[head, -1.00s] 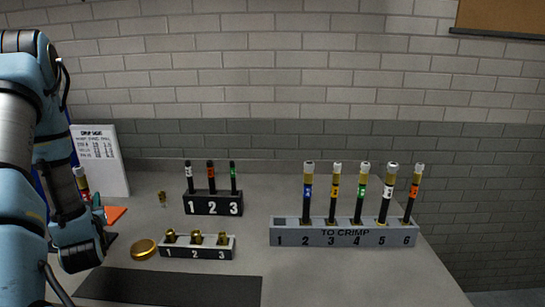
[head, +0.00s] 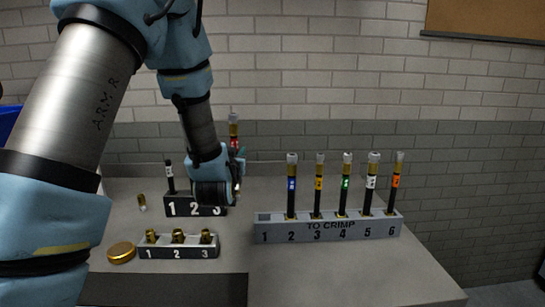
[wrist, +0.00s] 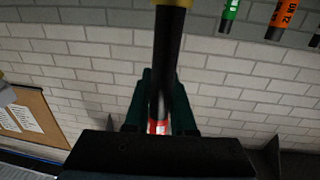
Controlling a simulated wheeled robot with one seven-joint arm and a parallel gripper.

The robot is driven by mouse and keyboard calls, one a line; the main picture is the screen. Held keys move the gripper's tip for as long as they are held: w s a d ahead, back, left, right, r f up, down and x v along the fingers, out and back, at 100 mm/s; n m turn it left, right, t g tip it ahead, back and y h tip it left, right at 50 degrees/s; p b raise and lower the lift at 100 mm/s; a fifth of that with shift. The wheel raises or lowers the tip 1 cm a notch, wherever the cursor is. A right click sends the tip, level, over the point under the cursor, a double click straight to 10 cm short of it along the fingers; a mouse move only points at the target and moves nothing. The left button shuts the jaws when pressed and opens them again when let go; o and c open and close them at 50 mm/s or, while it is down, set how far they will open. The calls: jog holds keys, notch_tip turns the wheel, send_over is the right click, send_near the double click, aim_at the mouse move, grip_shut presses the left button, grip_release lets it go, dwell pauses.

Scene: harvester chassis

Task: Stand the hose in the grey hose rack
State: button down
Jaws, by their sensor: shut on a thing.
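The hose (head: 234,133) is dark with a red band and a brass and pale end on top. It stands roughly upright in my gripper (head: 236,186), which is raised near the small black rack. In the wrist view the hose (wrist: 170,45) runs between the green fingers of my gripper (wrist: 163,105), which are shut on it. Its lower part is hidden by my gripper in the head view. The grey hose rack (head: 330,233), marked TO CRIMP, is right of my gripper. Slot 1 is empty; slots 2 to 6 hold upright hoses.
A rack of brass fittings (head: 178,252), a gold lid (head: 121,252) and a small brass fitting (head: 142,203) stand on the left. The tabletop right of the grey rack is clear.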

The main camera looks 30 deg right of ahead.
jog(key=s+d+r+m+g+h+b, duration=0.1)
jog(key=s+d+h, duration=0.1)
jog(key=s+d, duration=0.4)
jog(key=shift+w+d+f+b, duration=0.15)
jog(key=shift+f+b, duration=0.4)
jog(key=shift+f, duration=0.5)
jog(key=shift+w+d+f+b, duration=0.15)
jog(key=shift+f+b, duration=0.35)
jog(key=shift+f, duration=0.5)
jog(key=shift+a+b, duration=0.15)
jog(key=shift+b, duration=0.2)
jog(key=shift+f, duration=0.15)
notch_tip(320, 180, down, 7)
jog(key=b, duration=0.7)
jog(key=shift+b, duration=0.35)
dwell(0.4)
